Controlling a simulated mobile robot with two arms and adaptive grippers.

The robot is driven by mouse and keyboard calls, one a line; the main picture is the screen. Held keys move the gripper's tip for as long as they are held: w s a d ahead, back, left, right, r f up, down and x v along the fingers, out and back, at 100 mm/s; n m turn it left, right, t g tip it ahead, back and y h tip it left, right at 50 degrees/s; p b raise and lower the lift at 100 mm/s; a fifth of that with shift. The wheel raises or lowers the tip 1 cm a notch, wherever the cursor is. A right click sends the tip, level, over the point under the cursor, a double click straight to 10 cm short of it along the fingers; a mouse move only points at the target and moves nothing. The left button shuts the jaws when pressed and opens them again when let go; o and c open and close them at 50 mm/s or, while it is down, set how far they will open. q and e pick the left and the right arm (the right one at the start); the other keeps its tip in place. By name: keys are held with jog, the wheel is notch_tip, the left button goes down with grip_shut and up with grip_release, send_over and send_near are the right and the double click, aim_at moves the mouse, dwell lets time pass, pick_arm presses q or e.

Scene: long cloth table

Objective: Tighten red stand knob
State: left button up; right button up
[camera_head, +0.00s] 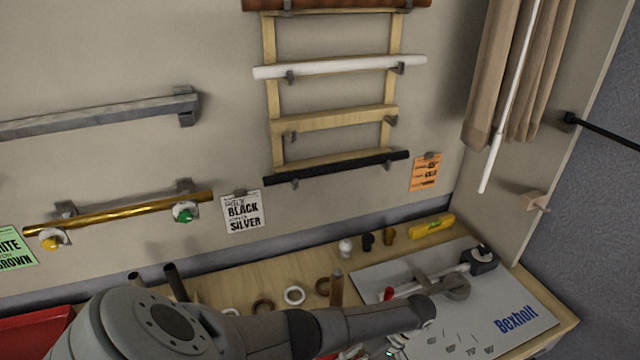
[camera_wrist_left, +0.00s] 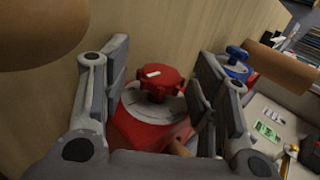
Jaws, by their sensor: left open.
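The red knob (camera_wrist_left: 160,83), lobed with a small white mark on top, sits above a grey dial plate on the red stand (camera_wrist_left: 150,130) in the left wrist view. My left gripper (camera_wrist_left: 160,82) is open, with one finger on each side of the knob. The fingers look apart from it, though exact contact on the right side cannot be told. The lower part of the stand is partly hidden by my gripper. I cannot make out the red stand or either gripper's fingers in the head view. My right gripper is not in view.
In the head view, my grey arm crosses above the workbench, near rings (camera_head: 294,295) and a Bexholt board (camera_head: 535,300).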

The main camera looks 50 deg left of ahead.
pick_arm(q)
jog(key=shift+s+t, duration=0.1)
jog(key=shift+t, duration=0.2)
jog(key=shift+t, duration=0.3)
jog(key=shift+d+r+t+h, duration=0.1)
jog(key=shift+d+t+h, duration=0.3)
jog(key=shift+t, duration=0.3)
